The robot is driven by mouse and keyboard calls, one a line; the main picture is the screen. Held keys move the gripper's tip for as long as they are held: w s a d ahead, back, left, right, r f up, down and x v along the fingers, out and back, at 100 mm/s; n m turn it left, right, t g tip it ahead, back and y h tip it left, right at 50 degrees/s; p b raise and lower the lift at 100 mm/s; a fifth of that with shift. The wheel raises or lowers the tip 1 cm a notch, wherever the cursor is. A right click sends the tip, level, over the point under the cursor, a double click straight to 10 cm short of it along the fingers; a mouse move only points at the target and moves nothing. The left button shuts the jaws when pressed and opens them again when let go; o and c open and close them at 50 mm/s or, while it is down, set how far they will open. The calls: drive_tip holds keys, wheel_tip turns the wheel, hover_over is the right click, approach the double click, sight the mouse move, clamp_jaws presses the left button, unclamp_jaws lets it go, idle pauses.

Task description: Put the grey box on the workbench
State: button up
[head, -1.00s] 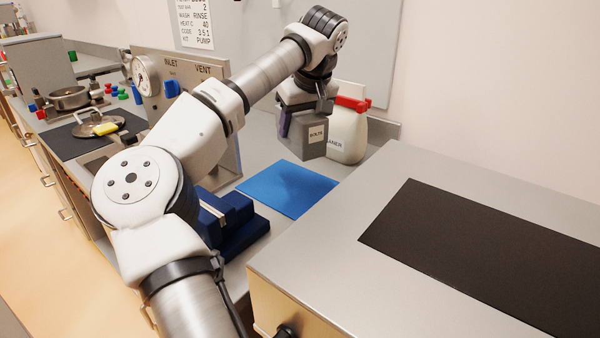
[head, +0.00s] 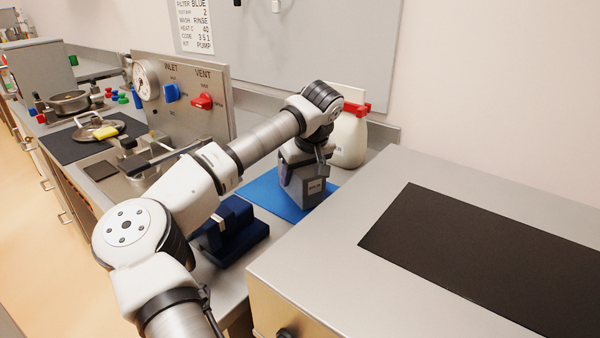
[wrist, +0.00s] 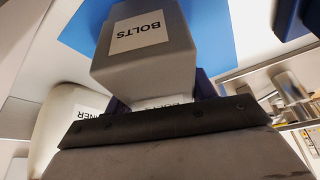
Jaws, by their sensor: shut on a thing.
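The grey box (head: 306,190) has a white label reading BOLTS, which is clear in the wrist view (wrist: 150,60). My gripper (head: 303,160) is shut on it from above. In the head view the box is over the right part of the blue mat (head: 262,192), which lies on the grey workbench (head: 222,283). I cannot tell whether the base of the box touches the mat. The fingertips are mostly hidden by the box and the gripper body.
A white cleaner bottle (head: 349,138) with a red top stands just behind the box. A dark blue block fixture (head: 238,232) sits in front of the mat. A steel cabinet top with a black mat (head: 480,255) is at the right. A panel with valves (head: 185,100) stands at the left.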

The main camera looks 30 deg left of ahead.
drive_tip(key=shift+f, duration=0.1)
drive_tip(key=o, duration=1.1)
drive_tip(key=shift+o, duration=0.2)
drive_tip(key=v, duration=1.2)
